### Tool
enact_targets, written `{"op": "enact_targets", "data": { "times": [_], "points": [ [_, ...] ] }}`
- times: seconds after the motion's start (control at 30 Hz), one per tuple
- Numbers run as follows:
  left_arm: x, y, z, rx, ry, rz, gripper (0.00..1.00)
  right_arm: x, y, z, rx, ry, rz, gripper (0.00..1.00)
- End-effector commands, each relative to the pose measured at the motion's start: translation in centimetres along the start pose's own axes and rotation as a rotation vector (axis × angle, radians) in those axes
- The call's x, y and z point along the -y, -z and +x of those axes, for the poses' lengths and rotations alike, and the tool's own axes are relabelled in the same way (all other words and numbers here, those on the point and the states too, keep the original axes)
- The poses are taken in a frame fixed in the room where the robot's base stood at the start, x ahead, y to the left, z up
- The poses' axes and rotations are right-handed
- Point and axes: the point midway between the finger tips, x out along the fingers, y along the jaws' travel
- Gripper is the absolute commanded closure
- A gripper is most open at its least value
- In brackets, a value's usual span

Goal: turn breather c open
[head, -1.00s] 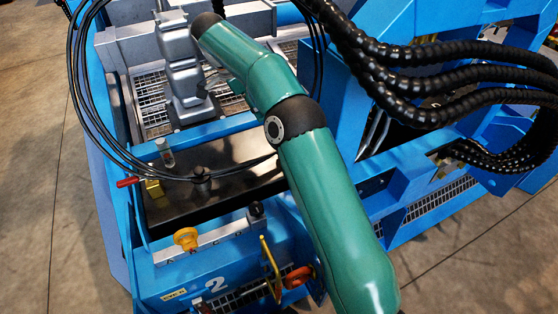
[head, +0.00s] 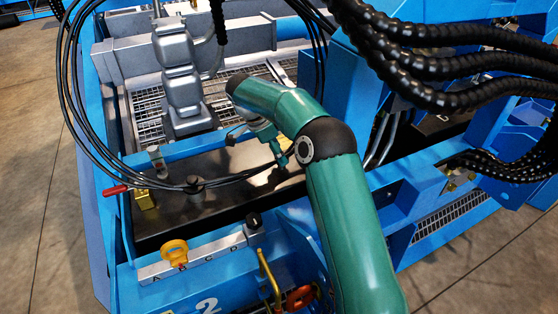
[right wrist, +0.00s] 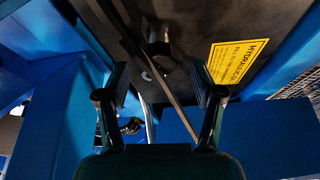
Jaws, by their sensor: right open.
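A black knob (head: 194,184) stands on the dark tank top (head: 225,200); I cannot read a letter on it. In the right wrist view a black knob (right wrist: 158,48) shows beyond and between the fingertips. My right gripper (head: 258,146) hangs over the tank's rear right part, to the right of the knob. In the right wrist view the right gripper (right wrist: 160,84) is open and empty, apart from the knob. A dark cable (right wrist: 155,75) crosses the gap between its fingers in that view. My left gripper is out of view.
A lettered strip (head: 205,258) in front of the tank carries a yellow ring handle (head: 174,252) and a black knob (head: 254,222). A red-handled lever (head: 115,190) is at left. Cable loops (head: 72,130) hang above the tank. A yellow hydraulic label (right wrist: 236,62) lies beside the knob.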

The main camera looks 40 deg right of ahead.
Motion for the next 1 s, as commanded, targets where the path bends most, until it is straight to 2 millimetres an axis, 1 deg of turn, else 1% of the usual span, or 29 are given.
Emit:
{"op": "enact_targets", "data": {
  "times": [0.03, 0.17, 0.5, 0.87, 0.9, 1.0],
  "points": [
    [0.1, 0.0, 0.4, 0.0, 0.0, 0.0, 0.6, 0.0, 0.0, 0.8, 0.0, -0.001, 0.0, 0.33],
    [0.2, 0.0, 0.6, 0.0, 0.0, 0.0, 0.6, 0.0, 0.0, 1.6, 0.0, 0.0, 0.001, 0.33],
    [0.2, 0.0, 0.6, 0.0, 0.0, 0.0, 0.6, 0.0, 0.0, 1.8, 0.0, 0.001, 0.0, 0.33],
    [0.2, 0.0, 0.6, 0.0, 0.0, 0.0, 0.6, 0.0, -0.1, 1.7, 0.0, 0.002, -0.001, 0.93],
    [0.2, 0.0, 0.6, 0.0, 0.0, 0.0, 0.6, -0.1, -0.4, 1.6, 0.0, 0.002, -0.002, 0.93],
    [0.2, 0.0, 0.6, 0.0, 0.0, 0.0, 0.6, 0.0, -0.3, 1.6, 0.001, 0.004, -0.005, 0.93]
  ]
}}
